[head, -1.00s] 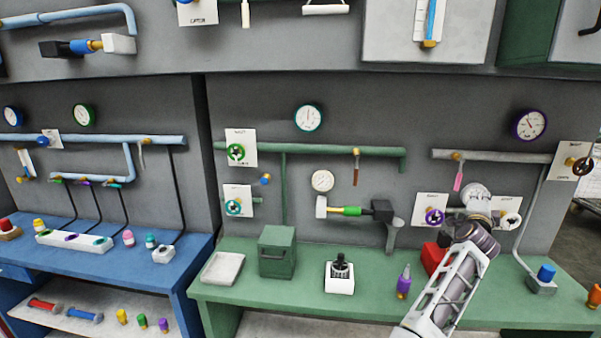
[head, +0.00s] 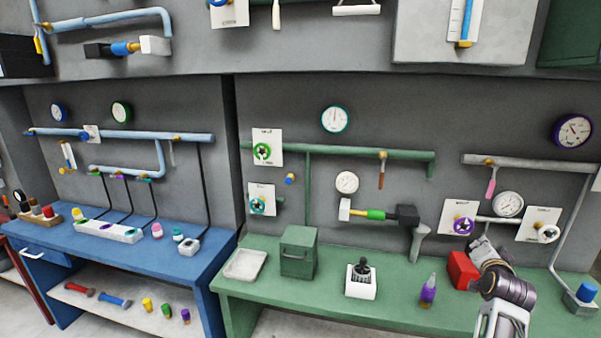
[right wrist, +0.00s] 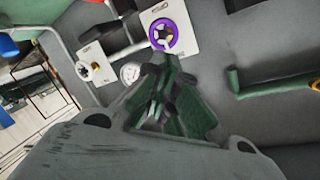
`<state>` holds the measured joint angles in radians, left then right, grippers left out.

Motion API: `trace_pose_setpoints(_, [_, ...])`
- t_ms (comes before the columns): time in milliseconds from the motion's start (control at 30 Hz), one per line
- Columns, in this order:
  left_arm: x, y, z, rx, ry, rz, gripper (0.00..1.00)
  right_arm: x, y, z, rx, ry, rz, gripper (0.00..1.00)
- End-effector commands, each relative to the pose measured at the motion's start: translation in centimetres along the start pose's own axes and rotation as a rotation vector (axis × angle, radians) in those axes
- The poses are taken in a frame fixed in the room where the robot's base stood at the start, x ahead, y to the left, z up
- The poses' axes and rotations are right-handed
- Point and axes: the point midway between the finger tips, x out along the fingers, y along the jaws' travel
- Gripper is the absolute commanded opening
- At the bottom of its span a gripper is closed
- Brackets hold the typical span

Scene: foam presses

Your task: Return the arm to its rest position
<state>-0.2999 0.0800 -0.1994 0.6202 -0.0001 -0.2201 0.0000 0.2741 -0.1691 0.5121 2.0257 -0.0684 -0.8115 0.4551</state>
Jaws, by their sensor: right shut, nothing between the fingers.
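My right arm comes in from the bottom right of the head view. Its gripper (head: 481,246) is small there and partly hidden by my own wrist, in front of the wall by the purple valve wheel (head: 463,225). In the right wrist view the gripper (right wrist: 165,90) has its fingers together with nothing between them. The purple wheel (right wrist: 163,35) on its white plate lies beyond the fingertips there, and I see no grip on it. My left gripper is in neither view.
A red box (head: 463,271) stands close to my right wrist on the green bench (head: 400,305). A purple bottle (head: 428,291), a joystick box (head: 361,281) and a green box (head: 298,252) stand further left. A blue-capped block (head: 583,299) is at the right. A gauge (head: 508,204) hangs above my gripper.

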Motion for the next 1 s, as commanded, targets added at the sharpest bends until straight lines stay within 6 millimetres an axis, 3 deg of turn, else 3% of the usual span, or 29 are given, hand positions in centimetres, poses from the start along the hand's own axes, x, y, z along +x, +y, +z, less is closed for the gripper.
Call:
trace_pose_setpoints(567, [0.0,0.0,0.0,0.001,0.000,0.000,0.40,-7.7,2.2,13.4,-0.421,-0.354,0.021,0.00])
trace_pose_setpoints(1000, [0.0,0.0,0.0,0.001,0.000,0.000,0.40,-17.1,5.4,23.4,-0.716,-0.667,0.000,0.00])
